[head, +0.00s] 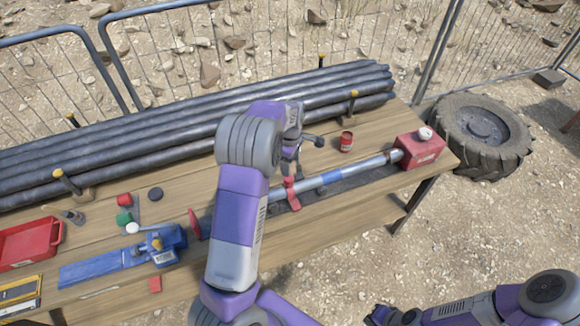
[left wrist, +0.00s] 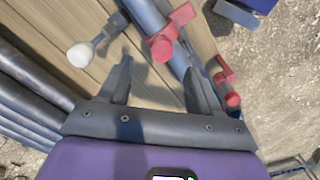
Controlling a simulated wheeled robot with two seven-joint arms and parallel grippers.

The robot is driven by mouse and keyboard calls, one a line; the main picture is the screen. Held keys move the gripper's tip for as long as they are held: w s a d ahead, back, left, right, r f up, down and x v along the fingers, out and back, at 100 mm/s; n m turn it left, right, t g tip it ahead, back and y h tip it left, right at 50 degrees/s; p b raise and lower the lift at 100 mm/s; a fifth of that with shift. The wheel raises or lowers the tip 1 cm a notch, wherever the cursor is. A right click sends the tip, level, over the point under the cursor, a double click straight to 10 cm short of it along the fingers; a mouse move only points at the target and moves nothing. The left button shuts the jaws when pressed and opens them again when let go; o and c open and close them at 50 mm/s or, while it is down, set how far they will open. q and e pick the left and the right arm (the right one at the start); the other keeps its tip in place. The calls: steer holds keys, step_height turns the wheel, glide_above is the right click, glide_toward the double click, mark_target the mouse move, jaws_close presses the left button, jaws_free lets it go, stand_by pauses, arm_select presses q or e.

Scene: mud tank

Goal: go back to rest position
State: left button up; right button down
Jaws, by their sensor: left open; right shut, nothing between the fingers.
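My left gripper (head: 301,148) is over the middle of the table, partly hidden behind its own wrist in the head view. In the left wrist view my left gripper (left wrist: 160,75) has its fingers apart with nothing between them. A grey tube (head: 335,175) with a blue band lies along the table below it. A red clamp piece (left wrist: 165,45) on the tube shows beyond the fingertips, with a white-knobbed handle (left wrist: 82,55) to its left. My right gripper (head: 382,315) is at the bottom edge of the head view, off the table, shut and empty.
The wooden table (head: 120,180) carries a bundle of dark pipes (head: 120,140) at the back, a red can (head: 346,142), a red box (head: 418,150), a blue vise (head: 165,243) and a red tray (head: 30,243). A tyre (head: 482,130) lies right of it.

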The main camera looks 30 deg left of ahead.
stand_by(0.4)
arm_select(q)
steer(key=s+d+f+m, duration=0.1)
steer(key=f, duration=0.2)
steer(key=d+f+m+b, duration=0.1)
steer(key=f, duration=0.2)
steer(key=s+d+f+m+b, duration=0.1)
steer(key=d+f, duration=0.1)
steer(key=f, duration=0.1)
steer(key=shift+s+d+f+h, duration=0.1)
steer(key=shift+s+f+h, duration=0.15)
steer(key=shift+s+h, duration=0.05)
steer(key=s+d+f+m+h+b, duration=0.1)
steer(key=s+d+f+m+b, duration=0.1)
steer(key=s+d+f+m, duration=0.35)
steer(key=s+d+f+m+h+b, duration=0.1)
steer(key=s+d+f+m+b, duration=0.15)
steer(key=s+d+f, duration=0.65)
steer(key=s+d+f+m+h+b, duration=0.1)
steer(key=s+d+f+m, duration=0.3)
steer(key=s+d+m, duration=0.2)
steer(key=shift+s+f+h+b, duration=0.2)
steer(key=shift+f+h+b, duration=0.05)
steer(key=shift+h+b, duration=0.05)
